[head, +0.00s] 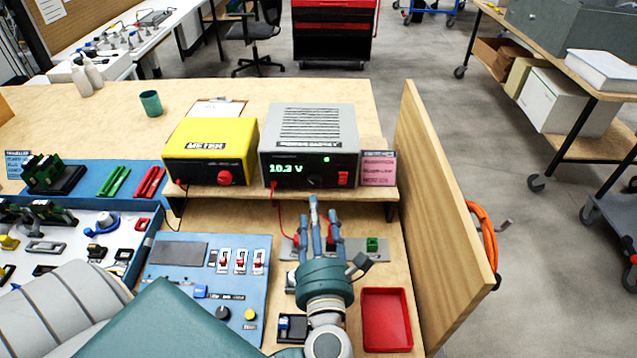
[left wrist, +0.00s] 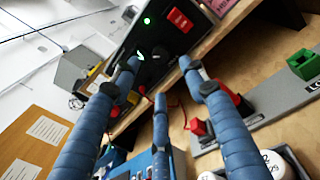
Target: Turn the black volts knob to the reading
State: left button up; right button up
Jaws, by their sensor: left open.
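The grey power supply (head: 308,140) stands on the raised shelf, its green display (head: 286,169) reading about 10.3 V. The black volts knob (head: 314,181) is low on its dark front panel, left of a red switch (head: 343,179). In the left wrist view the dark knob (left wrist: 158,54) shows beyond the fingertips, below the green light. My left gripper (head: 318,215), with three blue fingers, points at the panel from in front and below. Its fingers are spread and empty, apart from the knob; they also show in the left wrist view (left wrist: 159,74). My right gripper is not in view.
A yellow meter (head: 209,150) stands left of the supply, a pink card (head: 378,168) to its right. A red lead (head: 277,205) hangs from the supply's front. Below are a grey terminal strip (head: 372,252), a blue switch panel (head: 190,275) and a red tray (head: 387,318). A wooden partition (head: 440,190) rises at right.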

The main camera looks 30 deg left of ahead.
aim_at(315, 184)
pick_arm(q)
jog(key=p+x, duration=0.1)
jog(key=x, duration=0.4)
jog(key=shift+w+a, duration=0.15)
jog(key=shift+w, duration=0.15)
jog(key=x, duration=0.2)
jog(key=shift+w+a+p, duration=0.25)
jog(key=shift+w+p, duration=0.05)
grip_shut()
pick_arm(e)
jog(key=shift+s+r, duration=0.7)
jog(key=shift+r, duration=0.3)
